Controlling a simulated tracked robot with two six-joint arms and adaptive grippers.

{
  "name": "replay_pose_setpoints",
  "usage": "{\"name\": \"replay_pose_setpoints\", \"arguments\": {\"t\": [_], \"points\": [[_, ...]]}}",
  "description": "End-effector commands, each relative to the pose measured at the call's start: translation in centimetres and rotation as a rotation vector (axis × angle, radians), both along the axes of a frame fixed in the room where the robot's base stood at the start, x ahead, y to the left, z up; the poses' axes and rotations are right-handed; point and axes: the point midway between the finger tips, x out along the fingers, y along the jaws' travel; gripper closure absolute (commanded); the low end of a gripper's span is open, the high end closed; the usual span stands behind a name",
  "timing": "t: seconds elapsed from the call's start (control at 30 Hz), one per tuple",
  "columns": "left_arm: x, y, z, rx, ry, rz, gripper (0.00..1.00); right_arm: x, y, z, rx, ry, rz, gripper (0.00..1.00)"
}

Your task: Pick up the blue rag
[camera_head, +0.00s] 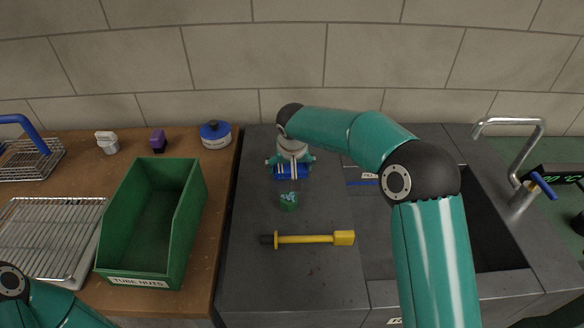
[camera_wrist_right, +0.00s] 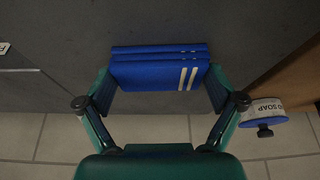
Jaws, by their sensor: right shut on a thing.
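The blue rag (camera_head: 291,173) is at the back of the grey counter, under my right gripper (camera_head: 290,163). In the right wrist view the rag (camera_wrist_right: 158,70) is folded in layers, with two white stripes near its right end. My right gripper (camera_wrist_right: 160,92) is shut on the rag, one finger at each end of it. I cannot tell whether the rag touches the counter. Part of my left arm shows at the bottom left corner, but its gripper is out of view.
A green cup-like object (camera_head: 289,202) and a yellow-handled tool (camera_head: 315,239) are in front of the rag. A green "TUBE NUTS" bin (camera_head: 189,215), a wire rack (camera_head: 45,235) and a blue-topped soap tin (camera_head: 215,135) are on the wooden bench. A sink with a tap (camera_head: 512,128) is right.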

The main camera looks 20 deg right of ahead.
Motion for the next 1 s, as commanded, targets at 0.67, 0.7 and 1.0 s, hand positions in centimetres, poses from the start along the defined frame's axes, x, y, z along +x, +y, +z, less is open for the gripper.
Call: {"name": "replay_pose_setpoints", "arguments": {"t": [0.67,0.7,1.0], "points": [[0.0,0.0,0.4,0.000,0.000,0.000,0.60,0.1,0.0,10.4,0.001,-0.007,-0.002,0.31],[0.0,0.0,0.5,0.000,0.000,0.000,0.60,0.1,-0.1,11.3,0.001,-0.006,-0.002,0.31],[0.0,0.0,1.9,0.000,0.000,0.000,0.60,0.1,-0.1,17.1,0.001,-0.004,-0.001,0.31]]}}
